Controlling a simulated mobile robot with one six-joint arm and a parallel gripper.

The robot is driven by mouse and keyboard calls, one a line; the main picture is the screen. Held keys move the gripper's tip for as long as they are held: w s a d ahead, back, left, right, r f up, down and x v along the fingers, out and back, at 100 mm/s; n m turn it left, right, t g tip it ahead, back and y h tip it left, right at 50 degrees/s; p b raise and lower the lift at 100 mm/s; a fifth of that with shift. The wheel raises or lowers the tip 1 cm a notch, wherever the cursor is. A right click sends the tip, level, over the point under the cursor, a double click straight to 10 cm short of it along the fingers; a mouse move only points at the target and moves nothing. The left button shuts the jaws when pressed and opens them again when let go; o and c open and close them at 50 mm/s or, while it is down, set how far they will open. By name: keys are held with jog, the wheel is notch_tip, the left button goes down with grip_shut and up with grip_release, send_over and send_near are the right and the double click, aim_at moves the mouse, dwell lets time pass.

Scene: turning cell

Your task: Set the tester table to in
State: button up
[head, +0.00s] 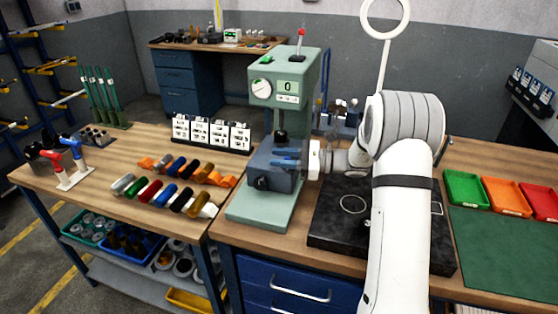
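The tester (285,75) is a green upright machine with a round dial, a display reading 0 and a red-tipped lever on top. Its table seems to be the dark blue-grey block (268,180) low on its front, above the pale green base (260,212); a dark knob (260,184) sits on its front face. My gripper (284,160) reaches in from the right, its blue fingers over the top of the block. Whether they touch it, and the gap between them, cannot be made out. No held object shows.
A black slab (330,225) lies right of the tester, partly behind my arm. Green, orange and red trays (508,197) stand further right. On the left bench are rows of coloured cylinders (165,194) and white number blocks (212,134). A ring-topped stand (385,60) rises behind my arm.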

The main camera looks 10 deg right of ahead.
jog(key=o, duration=0.3)
jog(key=shift+w, duration=0.1)
jog(key=shift+o, duration=0.2)
jog(key=shift+f, duration=0.1)
jog(key=b+v, duration=0.1)
jog(key=v, duration=0.6)
jog(key=shift+d, duration=0.35)
